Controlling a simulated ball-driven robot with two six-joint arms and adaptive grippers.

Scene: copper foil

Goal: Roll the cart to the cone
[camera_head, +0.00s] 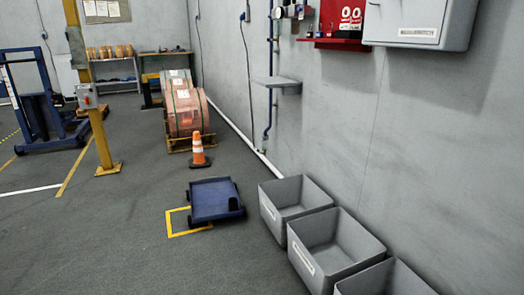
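The cart (214,199) is a low blue platform on small dark wheels. It stands on the floor in the middle of the head view, partly over a yellow square outline (170,222) marked on the floor. A small dark item (234,203) shows at its near right corner; I cannot tell what it is. The cone (197,151), orange with a white band, stands upright farther back, just beyond the cart and slightly left, with bare floor between them. Neither of my grippers shows in this view.
A copper coil (184,108) on a wooden pallet stands right behind the cone. Grey bins (291,199) line the right wall near the cart. A yellow post (99,130) and a blue lifter (40,110) stand left. The floor left of the cart is clear.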

